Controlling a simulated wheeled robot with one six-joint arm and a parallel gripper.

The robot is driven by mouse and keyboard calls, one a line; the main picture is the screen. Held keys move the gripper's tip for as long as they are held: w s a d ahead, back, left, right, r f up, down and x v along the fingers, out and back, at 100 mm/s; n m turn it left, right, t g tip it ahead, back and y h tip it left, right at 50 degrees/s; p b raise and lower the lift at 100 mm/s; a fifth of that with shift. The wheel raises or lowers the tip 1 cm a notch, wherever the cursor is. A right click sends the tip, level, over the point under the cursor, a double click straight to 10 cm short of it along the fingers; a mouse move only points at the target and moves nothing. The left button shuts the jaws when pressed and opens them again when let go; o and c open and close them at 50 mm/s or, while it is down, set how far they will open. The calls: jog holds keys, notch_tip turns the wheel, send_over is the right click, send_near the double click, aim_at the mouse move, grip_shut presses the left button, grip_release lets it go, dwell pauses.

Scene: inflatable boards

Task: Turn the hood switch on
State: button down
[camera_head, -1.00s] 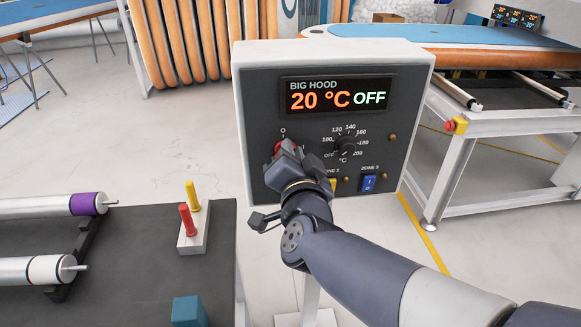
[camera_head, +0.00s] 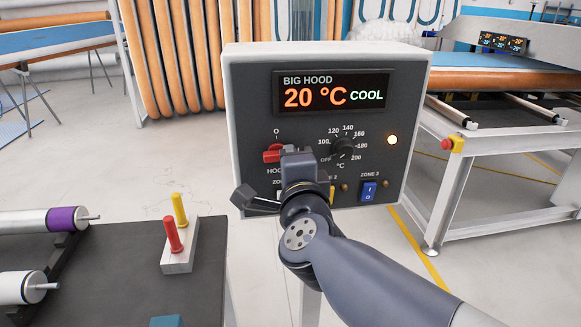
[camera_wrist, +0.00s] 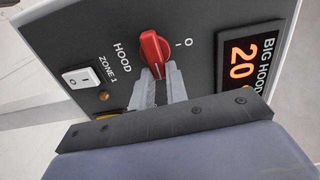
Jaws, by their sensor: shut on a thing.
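The control box (camera_head: 415,110) stands in front of me with its display (camera_head: 333,93) reading BIG HOOD, 20 °C and COOL. The red hood switch (camera_head: 272,153) is on the left of the panel, partly hidden by my gripper (camera_head: 297,155). In the wrist view the red hood switch (camera_wrist: 153,47) points its narrow end between the two fingertips of my gripper (camera_wrist: 160,82). The fingers are shut on that end, one on each side.
A black temperature dial (camera_head: 343,148) sits right of my gripper. A blue zone 3 switch (camera_head: 369,191) is below it, and a white zone 1 switch (camera_wrist: 81,77) shows in the wrist view. A dark table (camera_head: 120,262) with a white peg block (camera_head: 180,255) is at left.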

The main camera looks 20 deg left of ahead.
jog(key=shift+f+m, duration=0.1)
jog(key=shift+m, duration=0.2)
dwell(0.4)
jog(key=c, duration=1.4)
grip_release()
jog(key=p+v, duration=0.2)
jog(key=v, duration=0.8)
jog(key=shift+s+d, duration=0.15)
jog(key=shift+s, duration=0.25)
